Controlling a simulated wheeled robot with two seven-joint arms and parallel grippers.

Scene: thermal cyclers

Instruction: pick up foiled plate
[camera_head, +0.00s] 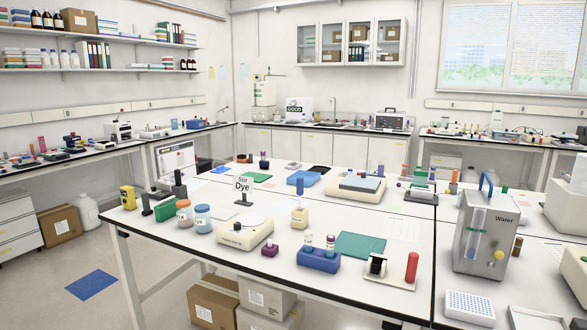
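A white plate with rows of bluish wells (470,306) lies flat on the right-hand bench near the bottom of the head view. I cannot tell whether foil covers it. No plate with a plainly visible foil cover shows elsewhere. Neither of my grippers is in view.
The metal water bath (485,235) stands behind the plate. A grey ribbed item (535,318) lies to its right, and white machines (568,205) stand at the right edge. The central bench holds a blue tube rack (318,260), a green mat (360,246) and a red cylinder (411,267).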

